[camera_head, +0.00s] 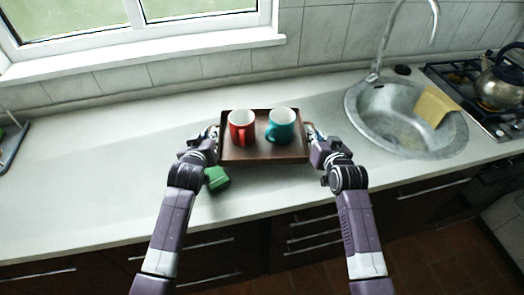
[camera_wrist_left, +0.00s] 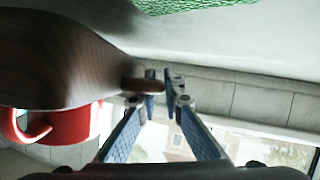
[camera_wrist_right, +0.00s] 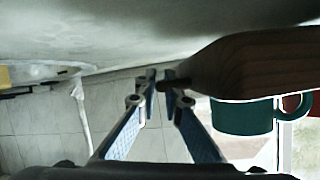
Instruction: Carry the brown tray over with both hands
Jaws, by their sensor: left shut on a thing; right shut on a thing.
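The brown tray (camera_head: 262,158) is over the white counter in the middle of the head view, with a red mug (camera_head: 241,127) and a teal mug (camera_head: 280,126) upright on it, side by side. My left gripper (camera_head: 213,135) is at the tray's left end; in the left wrist view its fingers (camera_wrist_left: 160,82) are shut on the tray's handle. My right gripper (camera_head: 311,134) is at the right end; in the right wrist view its fingers (camera_wrist_right: 162,84) are shut on the other handle. I cannot tell for certain whether the tray is clear of the counter.
A round sink (camera_head: 405,120) with a tap and a yellow cloth (camera_head: 434,106) is to the right, then a stove with a kettle (camera_head: 502,82).

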